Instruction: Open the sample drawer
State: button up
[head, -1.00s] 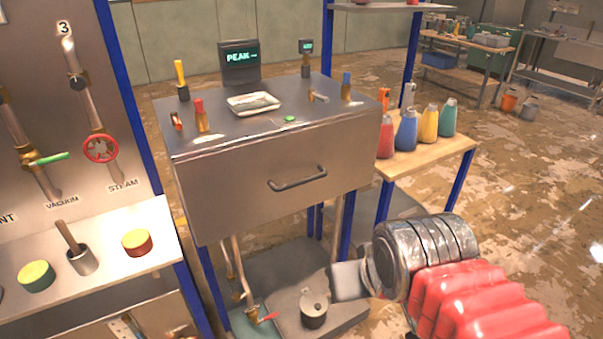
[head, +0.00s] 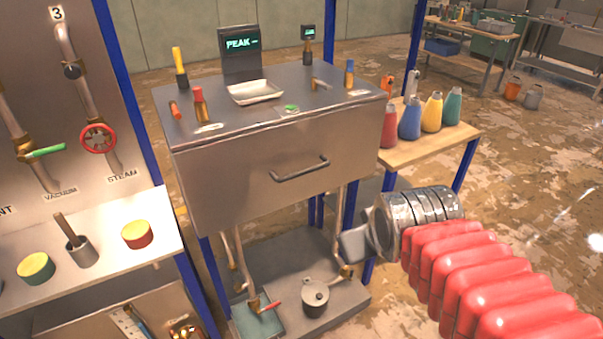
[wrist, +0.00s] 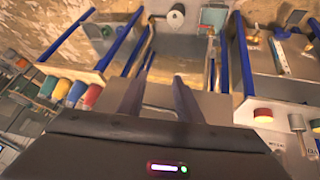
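The sample drawer (head: 250,190) is a wide grey metal front on the cabinet below the worktop. It looks shut. Its dark bar handle (head: 300,170) runs across the middle of the front. My gripper (head: 352,244) is lower right of the handle in the head view, apart from it and empty. Its jaws show edge-on there. In the wrist view my gripper (wrist: 156,82) has two dark fingers spread apart with nothing between them. I cannot make out the handle in the wrist view.
The worktop holds a tray (head: 256,92), a screen (head: 240,55) and small bottles. Coloured bottles stand on a wooden shelf (head: 440,140) to the right. A valve panel (head: 70,130) stands at left. A pot (head: 315,295) sits on the base below the drawer.

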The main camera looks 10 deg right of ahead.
jog(key=w+d+n+t, duration=0.25)
jog(key=w+n, duration=0.25)
jog(key=w, duration=0.6)
jog(key=w+a+f+n+t+y, duration=0.1)
jog(key=w+f+n+t+y, duration=0.1)
jog(key=w+n, duration=0.5)
jog(key=w+a+f+n+t+y, duration=0.2)
jog(key=w+f+n+t+y, duration=0.1)
jog(key=w+f+n, duration=0.3)
jog(key=shift+w+a+f+n+y, duration=0.25)
jog(key=shift+w+f+n+y, duration=0.15)
jog(key=shift+n+y, duration=0.45)
jog(key=shift+w, duration=0.1)
